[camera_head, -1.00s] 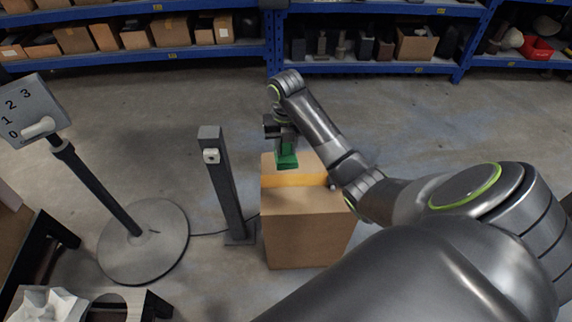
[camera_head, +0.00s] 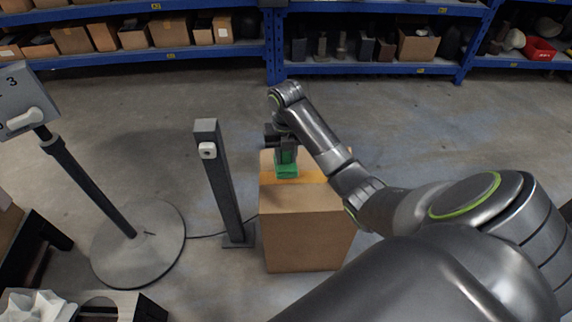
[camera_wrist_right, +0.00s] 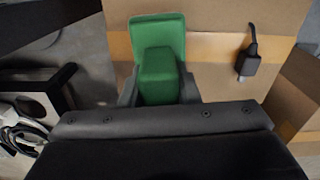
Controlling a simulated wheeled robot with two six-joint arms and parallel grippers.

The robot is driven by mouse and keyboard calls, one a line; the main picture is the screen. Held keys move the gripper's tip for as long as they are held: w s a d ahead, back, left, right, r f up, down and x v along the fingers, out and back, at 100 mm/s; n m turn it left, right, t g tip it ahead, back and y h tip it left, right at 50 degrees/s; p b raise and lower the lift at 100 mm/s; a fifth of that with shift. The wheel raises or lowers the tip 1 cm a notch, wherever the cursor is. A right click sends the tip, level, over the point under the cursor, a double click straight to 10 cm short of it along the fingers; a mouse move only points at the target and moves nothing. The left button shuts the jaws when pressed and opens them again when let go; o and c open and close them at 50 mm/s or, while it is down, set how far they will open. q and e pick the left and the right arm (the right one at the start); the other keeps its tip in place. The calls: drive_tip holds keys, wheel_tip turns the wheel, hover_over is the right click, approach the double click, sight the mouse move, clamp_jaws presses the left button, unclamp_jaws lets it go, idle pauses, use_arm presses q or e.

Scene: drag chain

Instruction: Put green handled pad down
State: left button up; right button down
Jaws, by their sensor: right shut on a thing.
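The green handled pad (camera_head: 286,170) is at the top of a cardboard box (camera_head: 305,238), near its left side. In the right wrist view the pad (camera_wrist_right: 158,38) shows a flat green plate with a block handle over the box top. My right gripper (camera_head: 285,150) is shut on the handle (camera_wrist_right: 159,80), one finger on each side. The pad appears at or just above the box top; contact cannot be told. My left gripper is not in view.
A dark post (camera_head: 222,190) with a white button stands left of the box. A round-based stand (camera_head: 138,245) with a numbered lever panel is farther left. A black plug (camera_wrist_right: 246,62) lies on the box. Blue shelves (camera_head: 375,68) line the back.

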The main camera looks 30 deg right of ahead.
sight(286, 163)
drive_tip(key=shift+f+b, duration=0.35)
drive_tip(key=shift+f, duration=0.35)
drive_tip(key=shift+f+p, duration=0.3)
drive_tip(key=shift+f, duration=0.05)
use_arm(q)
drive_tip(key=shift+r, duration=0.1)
use_arm(e)
drive_tip(key=shift+f, duration=0.65)
drive_tip(key=shift+f, duration=0.1)
drive_tip(key=c, duration=1.1)
unclamp_jaws()
